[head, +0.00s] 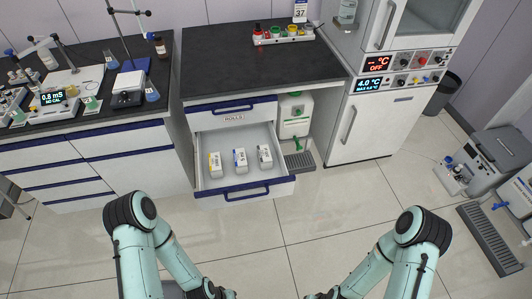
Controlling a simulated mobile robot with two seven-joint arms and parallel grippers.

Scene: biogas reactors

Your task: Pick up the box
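Three small white boxes lie apart in the open drawer (207,188) under the dark counter. The left box (215,164) has a yellow patch, the middle box (240,160) has a blue patch, and the right box (265,156) has grey-dark markings. Their printing is too small to read. My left gripper (229,294) and my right gripper (311,296) are at the bottom edge of the head view, well short of the drawer. Both are partly cut off, and their finger opening does not show. Neither touches a box.
The drawer is pulled out, with a blue handle (247,192) at its front. A green-trimmed container (295,116) stands in the open bay right of it. A white fridge (365,127) is farther right. The tiled floor before the drawer is clear.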

